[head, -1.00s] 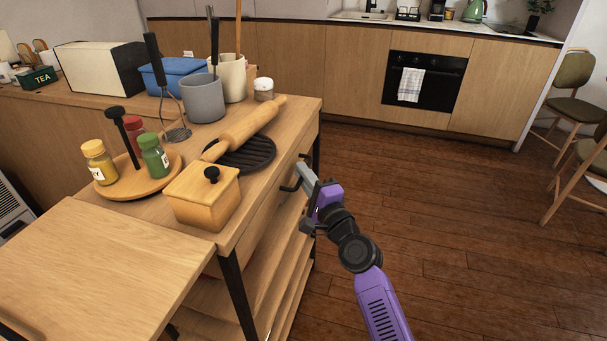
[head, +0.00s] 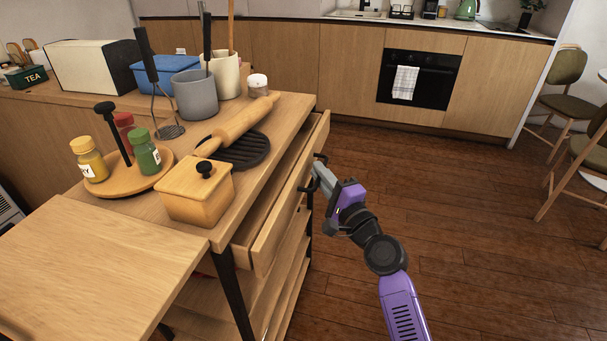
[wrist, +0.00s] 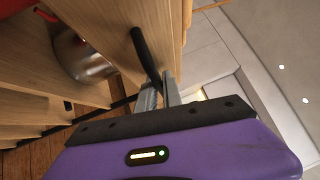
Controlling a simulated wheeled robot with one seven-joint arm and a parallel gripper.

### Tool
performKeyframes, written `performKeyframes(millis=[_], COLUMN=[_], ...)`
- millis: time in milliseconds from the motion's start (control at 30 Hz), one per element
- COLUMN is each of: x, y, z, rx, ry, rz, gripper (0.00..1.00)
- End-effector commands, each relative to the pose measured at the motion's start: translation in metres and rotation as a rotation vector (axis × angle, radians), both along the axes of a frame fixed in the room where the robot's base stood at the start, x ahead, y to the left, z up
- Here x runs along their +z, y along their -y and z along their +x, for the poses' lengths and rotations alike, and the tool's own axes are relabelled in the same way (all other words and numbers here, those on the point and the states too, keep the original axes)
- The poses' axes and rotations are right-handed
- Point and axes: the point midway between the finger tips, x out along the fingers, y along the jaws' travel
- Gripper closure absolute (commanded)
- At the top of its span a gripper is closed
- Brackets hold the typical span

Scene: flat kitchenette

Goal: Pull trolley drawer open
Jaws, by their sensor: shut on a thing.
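The trolley drawer (head: 290,190) is partly open; its wooden front stands out from the trolley top (head: 60,270) and a gap shows behind it. Its dark bar handle (head: 318,170) is on the front. My gripper (head: 316,178) is shut on this handle at the right side of the trolley. In the wrist view, the two grey fingers (wrist: 158,98) close around the lower end of the black handle (wrist: 143,52), next to the wooden drawer front (wrist: 165,25).
The trolley top carries a wooden box (head: 196,192), a rolling pin (head: 235,125) on a black trivet (head: 245,150), a round tray (head: 120,188) with jars, and a grey utensil pot (head: 196,95). A metal pot (wrist: 80,58) sits on a shelf. Floor (head: 440,230) right of the trolley is clear.

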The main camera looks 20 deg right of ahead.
Motion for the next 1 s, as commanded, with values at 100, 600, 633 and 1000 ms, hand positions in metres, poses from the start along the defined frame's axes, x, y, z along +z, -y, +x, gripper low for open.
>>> performKeyframes(millis=[100, 600, 633, 1000], x=[-0.005, -0.003, -0.003, -0.002], y=[0.026, 0.101, 0.103, 0.112], z=[-0.019, -0.074, -0.076, -0.082], rx=[-0.004, 0.001, 0.001, 0.003], ry=[-0.001, -0.003, -0.003, -0.004], rz=[0.0, 0.0, 0.0, 0.0], gripper=[1.0, 1.0, 1.0, 1.0])
